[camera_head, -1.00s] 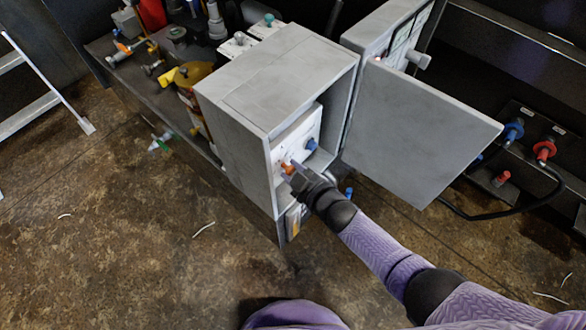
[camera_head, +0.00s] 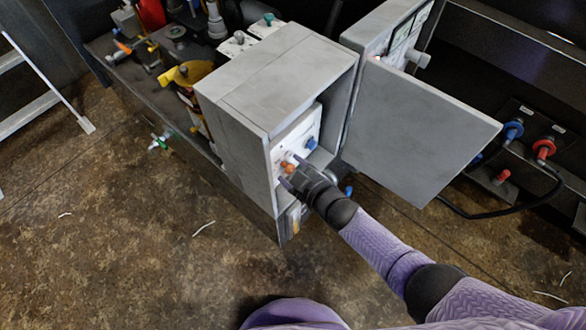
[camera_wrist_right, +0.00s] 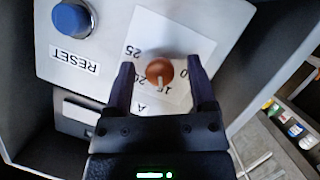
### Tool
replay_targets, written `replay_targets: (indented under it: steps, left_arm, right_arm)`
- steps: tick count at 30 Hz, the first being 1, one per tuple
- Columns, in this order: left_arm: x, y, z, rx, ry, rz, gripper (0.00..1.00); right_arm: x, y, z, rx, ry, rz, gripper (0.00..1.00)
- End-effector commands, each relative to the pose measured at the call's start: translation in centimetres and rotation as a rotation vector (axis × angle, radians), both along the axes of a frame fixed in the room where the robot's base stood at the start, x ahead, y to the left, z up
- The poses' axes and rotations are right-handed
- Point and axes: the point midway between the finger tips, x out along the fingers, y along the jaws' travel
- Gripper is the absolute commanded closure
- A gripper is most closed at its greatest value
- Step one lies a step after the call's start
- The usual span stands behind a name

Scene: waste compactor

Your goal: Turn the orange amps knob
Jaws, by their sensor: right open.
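The orange amps knob (camera_wrist_right: 159,72) sits on a white dial label with numbers on the panel inside the open grey box. In the right wrist view it lies between the two fingers of my right gripper (camera_wrist_right: 163,85), which is open with a gap on each side of the knob. The knob's pale pointer mark faces the gripper's palm. In the head view the knob (camera_head: 287,165) shows just beyond the fingertips of my right gripper (camera_head: 290,176). My left gripper is out of view.
A blue RESET button (camera_wrist_right: 71,17) is on the same panel. The grey box (camera_head: 262,85) surrounds the panel, and its door (camera_head: 425,125) stands open to the right. Bare floor lies in front.

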Motion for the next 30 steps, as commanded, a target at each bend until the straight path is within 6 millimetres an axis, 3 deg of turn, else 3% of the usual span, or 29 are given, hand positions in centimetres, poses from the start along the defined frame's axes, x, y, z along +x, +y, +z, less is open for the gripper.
replay_targets:
  steps: [5, 12, 16, 30]
  left_arm:
    - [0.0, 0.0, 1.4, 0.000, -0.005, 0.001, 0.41]
    - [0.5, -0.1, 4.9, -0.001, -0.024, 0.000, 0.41]
    - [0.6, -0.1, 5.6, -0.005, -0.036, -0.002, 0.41]
    - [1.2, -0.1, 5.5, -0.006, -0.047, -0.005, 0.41]
  right_arm:
    - [-1.1, -0.8, 1.0, -0.001, -0.001, 0.000, 0.28]
    - [-5.7, -3.8, 3.1, -0.001, -0.001, -0.001, 0.28]
    - [-7.3, -4.9, 3.5, -0.001, -0.001, 0.000, 0.28]
    - [-7.8, -5.1, 3.3, 0.000, 0.000, 0.000, 0.28]
